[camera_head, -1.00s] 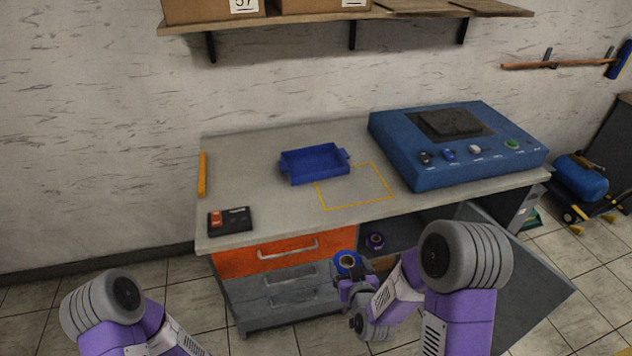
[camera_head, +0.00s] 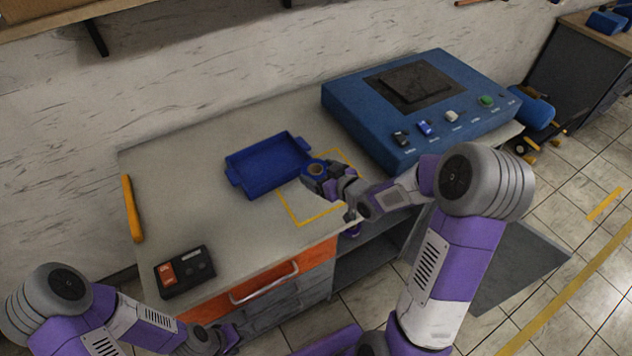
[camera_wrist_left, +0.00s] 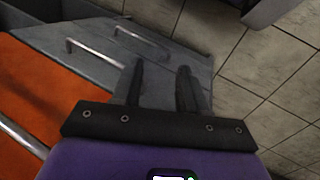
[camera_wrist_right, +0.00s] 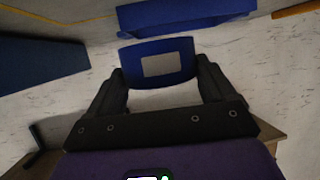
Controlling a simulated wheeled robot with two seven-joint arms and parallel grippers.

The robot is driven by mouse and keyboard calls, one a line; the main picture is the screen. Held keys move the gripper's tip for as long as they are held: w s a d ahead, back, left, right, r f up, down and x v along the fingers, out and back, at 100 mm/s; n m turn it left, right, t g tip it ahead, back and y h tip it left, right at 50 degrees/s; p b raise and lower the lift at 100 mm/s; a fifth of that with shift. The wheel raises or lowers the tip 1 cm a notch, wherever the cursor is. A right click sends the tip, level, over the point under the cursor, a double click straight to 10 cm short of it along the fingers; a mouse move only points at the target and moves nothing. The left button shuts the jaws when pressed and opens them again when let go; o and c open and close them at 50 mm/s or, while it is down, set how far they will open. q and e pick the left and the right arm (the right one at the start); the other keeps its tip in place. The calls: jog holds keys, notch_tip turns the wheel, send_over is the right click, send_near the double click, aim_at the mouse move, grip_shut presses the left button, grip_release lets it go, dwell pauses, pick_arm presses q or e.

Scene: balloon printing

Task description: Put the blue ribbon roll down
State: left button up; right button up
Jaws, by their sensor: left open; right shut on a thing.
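The blue ribbon roll (camera_head: 316,168) is held in my right gripper (camera_head: 322,180), over the area of the yellow outlined square on the table. In the right wrist view the roll (camera_wrist_right: 158,62) sits between the two dark fingers of my right gripper (camera_wrist_right: 158,85), which are shut on it. I cannot tell from the head view whether the roll touches the tabletop. My left gripper (camera_head: 228,338) is low in front of the drawers. In the left wrist view my left gripper (camera_wrist_left: 160,82) is open and empty.
The blue tray (camera_head: 255,184) lies just left of the roll. The yellow outline (camera_head: 318,217) marks the tabletop. The blue machine (camera_head: 372,115) stands at right. A black and red device (camera_head: 185,272) and a yellow bar (camera_head: 132,208) are at left.

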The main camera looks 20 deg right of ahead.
notch_tip(320, 180, down, 3)
jog(key=shift+s+b, duration=0.1)
jog(key=shift+b, duration=0.2)
notch_tip(320, 180, down, 4)
jog(key=shift+f+b, duration=0.1)
jog(key=shift+b, duration=0.55)
jog(key=o, duration=0.9)
